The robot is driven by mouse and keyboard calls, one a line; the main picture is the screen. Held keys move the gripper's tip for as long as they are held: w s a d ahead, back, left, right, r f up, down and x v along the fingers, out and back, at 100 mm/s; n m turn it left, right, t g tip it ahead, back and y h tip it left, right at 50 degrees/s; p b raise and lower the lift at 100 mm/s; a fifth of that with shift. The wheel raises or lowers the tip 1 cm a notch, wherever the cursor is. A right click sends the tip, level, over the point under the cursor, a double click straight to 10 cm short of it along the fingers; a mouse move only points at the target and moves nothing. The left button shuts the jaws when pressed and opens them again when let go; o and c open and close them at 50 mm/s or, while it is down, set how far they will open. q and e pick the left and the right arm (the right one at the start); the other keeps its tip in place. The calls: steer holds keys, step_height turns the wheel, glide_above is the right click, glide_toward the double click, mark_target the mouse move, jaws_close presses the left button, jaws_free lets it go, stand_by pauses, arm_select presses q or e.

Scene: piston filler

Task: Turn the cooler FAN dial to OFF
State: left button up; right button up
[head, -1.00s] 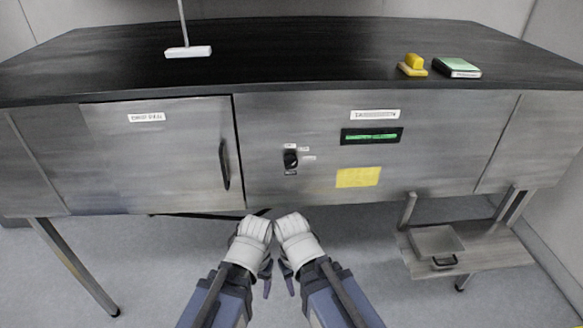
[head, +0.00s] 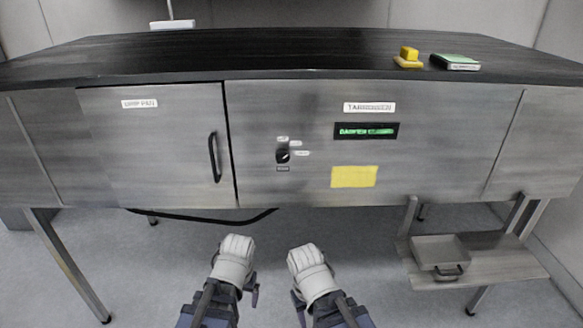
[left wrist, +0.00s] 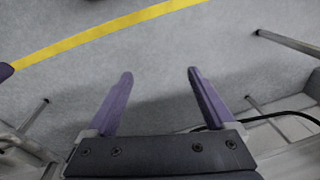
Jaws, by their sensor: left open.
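A small black dial (head: 283,156) sits on the front panel of the grey metal bench, with small white labels around it that are too small to read. My left gripper (head: 252,296) is below and in front of the bench, pointing down, well apart from the dial. In the left wrist view its two purple fingers (left wrist: 160,75) are spread with only floor between them. My right arm (head: 312,268) is beside it on the right; its fingers are mostly hidden, so I cannot tell how they stand.
A cabinet door with a black handle (head: 215,157) is left of the dial. A green-lit display (head: 366,131) and a yellow note (head: 354,177) are right of it. A tray (head: 440,252) sits on a low shelf at right. A yellow stamp-like object (head: 408,57) and green box (head: 455,62) lie on the bench top (head: 270,50).

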mark_target(283, 158)
arm_select(q)
steer(key=w+a+r+m+t+y, duration=0.2)
steer(key=w+a+r+m+t, duration=0.15)
steer(key=w, duration=0.45)
steer(key=w+a+r+m+t+y, duration=0.25)
steer(key=w+r+t, duration=0.2)
steer(key=w, duration=0.35)
steer(key=w+d+r+m+t+h, duration=0.3)
steer(key=w+d+r+m+t, duration=0.2)
steer(key=d+r+m, duration=0.3)
steer(key=w+d+r+m+t+h, duration=0.35)
steer(key=w+d+r+m, duration=0.25)
steer(key=d+m, duration=0.3)
steer(key=shift+n+t+y, duration=0.25)
steer(key=shift+n+y, duration=0.15)
steer(key=shift+n, duration=0.1)
steer(key=shift+w+d+f, duration=0.1)
steer(key=shift+w+d, duration=0.1)
steer(key=shift+w, duration=1.7)
steer(key=shift+w+d+f, duration=0.1)
steer(key=shift+w+d, duration=0.05)
steer(key=shift+w, duration=1.75)
steer(key=shift+s+r, duration=0.1)
steer(key=c, duration=1.4)
